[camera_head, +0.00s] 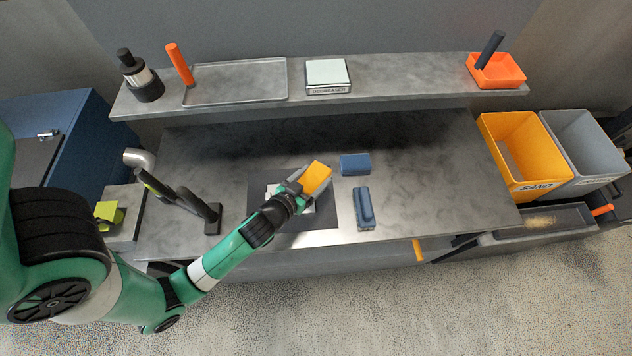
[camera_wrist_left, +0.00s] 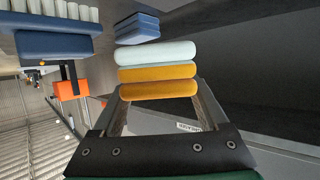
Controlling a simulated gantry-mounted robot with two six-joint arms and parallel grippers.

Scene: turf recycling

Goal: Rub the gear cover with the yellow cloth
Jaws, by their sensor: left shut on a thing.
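The yellow cloth (camera_head: 317,176) is a folded pad held in my left gripper (camera_head: 303,184) over the middle of the table. In the left wrist view the cloth (camera_wrist_left: 158,81) shows as rounded yellow layers between the two fingers, with a pale layer against it. My left gripper (camera_wrist_left: 158,100) is shut on the cloth. A pale flat piece, which looks like the gear cover, (camera_head: 308,208) lies on a dark mat (camera_head: 322,222) under the gripper and is mostly hidden by it. I cannot tell whether the cloth touches it. My right gripper is in neither view.
A dark stand (camera_head: 205,212) is at the left. A shelf (camera_head: 415,75) with a tray runs behind. Bins, one yellow (camera_head: 519,160), stand at the right. The table's right part is clear.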

